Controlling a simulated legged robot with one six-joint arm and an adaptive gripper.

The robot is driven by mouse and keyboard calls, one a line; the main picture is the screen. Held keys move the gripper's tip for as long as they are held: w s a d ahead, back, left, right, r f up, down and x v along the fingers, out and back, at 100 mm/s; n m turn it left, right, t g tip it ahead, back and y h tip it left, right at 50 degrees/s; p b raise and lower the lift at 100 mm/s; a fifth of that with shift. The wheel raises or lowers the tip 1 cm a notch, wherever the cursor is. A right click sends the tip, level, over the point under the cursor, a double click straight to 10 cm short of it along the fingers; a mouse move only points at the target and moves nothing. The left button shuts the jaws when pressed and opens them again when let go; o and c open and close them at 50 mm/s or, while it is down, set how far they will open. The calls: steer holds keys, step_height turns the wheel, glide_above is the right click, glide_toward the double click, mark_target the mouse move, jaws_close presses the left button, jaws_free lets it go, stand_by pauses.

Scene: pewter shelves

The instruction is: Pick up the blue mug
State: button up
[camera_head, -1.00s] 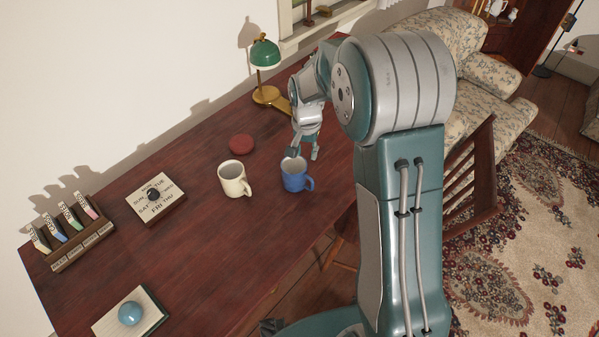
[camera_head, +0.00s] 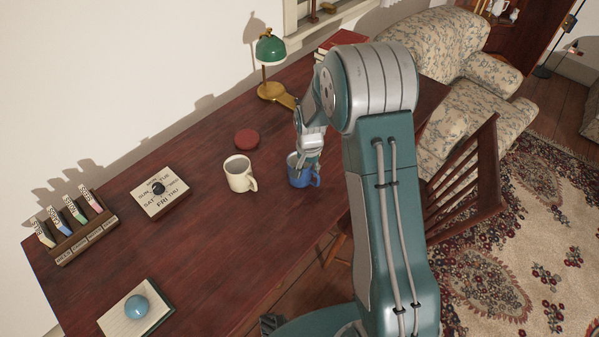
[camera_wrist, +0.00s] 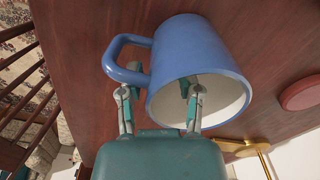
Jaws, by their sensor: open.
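The blue mug (camera_head: 301,176) stands upright on the dark red wooden desk, with its handle to the right in the head view. In the wrist view the mug (camera_wrist: 190,65) is large and close, its pale inside showing. My gripper (camera_head: 306,160) is at the mug's rim from above. In the wrist view my gripper (camera_wrist: 158,97) is open, with one finger over the mug's mouth and the other outside near the handle, so the wall lies between them. I cannot tell whether either finger touches the mug.
A cream mug (camera_head: 239,174) stands close to the left of the blue mug. A red round object (camera_head: 247,139) and a green lamp (camera_head: 270,50) are behind. A calendar block (camera_head: 160,194) sits further left. The desk (camera_head: 225,235) is clear in front.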

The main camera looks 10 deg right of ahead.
steer(key=shift+d, duration=0.15)
steer(key=c, duration=0.5)
steer(key=shift+d, duration=0.35)
jaws_close()
steer(key=shift+a, duration=0.1)
